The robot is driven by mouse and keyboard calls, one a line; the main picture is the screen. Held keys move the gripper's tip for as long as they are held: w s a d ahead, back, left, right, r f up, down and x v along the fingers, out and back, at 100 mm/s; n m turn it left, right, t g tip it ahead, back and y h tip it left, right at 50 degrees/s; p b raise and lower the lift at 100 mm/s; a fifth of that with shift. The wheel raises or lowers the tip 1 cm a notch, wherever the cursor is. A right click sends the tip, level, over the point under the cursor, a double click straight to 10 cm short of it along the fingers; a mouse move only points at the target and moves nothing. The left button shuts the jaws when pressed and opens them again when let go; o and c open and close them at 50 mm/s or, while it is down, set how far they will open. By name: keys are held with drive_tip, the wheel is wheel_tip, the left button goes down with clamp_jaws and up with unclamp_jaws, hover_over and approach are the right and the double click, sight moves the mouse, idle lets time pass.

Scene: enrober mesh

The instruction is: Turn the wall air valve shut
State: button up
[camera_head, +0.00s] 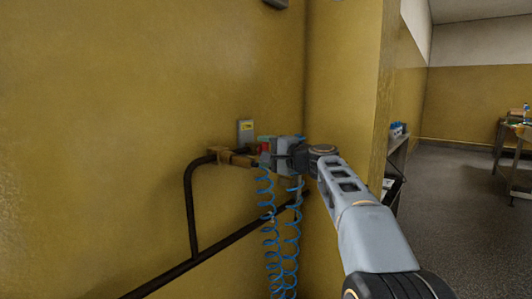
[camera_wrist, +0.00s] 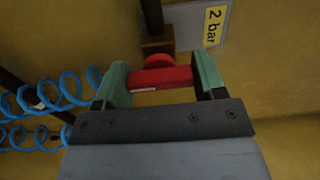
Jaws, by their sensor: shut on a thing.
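The wall air valve has a red handle (camera_wrist: 160,78), which lies between the two green finger pads of my gripper (camera_wrist: 162,80) in the wrist view. My gripper is shut on the red handle. The handle lies crosswise in that view, with a round red hub above it on a brass-brown fitting (camera_wrist: 157,46). In the head view my gripper (camera_head: 266,150) is at the valve by the wall, and only a small bit of red (camera_head: 264,145) shows there. The brass-coloured pipe block (camera_head: 232,157) is just left of it.
A grey plate with a yellow "2 bar" label (camera_wrist: 214,26) is on the wall beside the valve. Blue coiled hoses (camera_head: 270,235) hang below. A black pipe rail (camera_head: 190,215) runs along the wall. A yellow wall corner (camera_head: 340,90) stands close to the right of my gripper.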

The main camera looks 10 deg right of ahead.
drive_tip(key=o, duration=0.9)
drive_tip(key=v, duration=1.4)
drive_tip(key=shift+p, duration=0.4)
drive_tip(key=shift+r, duration=0.1)
drive_tip(key=s+a+n+g+h+p, duration=0.35)
drive_tip(key=s+a+g+p, duration=0.45)
drive_tip(key=p, duration=0.9)
drive_tip(key=s+n+g+h+p, duration=0.1)
drive_tip(key=s+n+h+p, duration=0.1)
drive_tip(key=s+p, duration=0.2)
drive_tip(key=s+n+g+h+p, duration=0.1)
drive_tip(key=s+n+h+p, duration=0.1)
drive_tip(key=s+p, duration=0.2)
drive_tip(key=s+n+g+h+p, duration=0.1)
drive_tip(key=s+n+h+p, duration=0.2)
drive_tip(key=p, duration=0.6)
drive_tip(key=shift+s+a+r, duration=0.2)
drive_tip(key=shift+s+r, duration=0.1)
drive_tip(key=shift+s, duration=0.25)
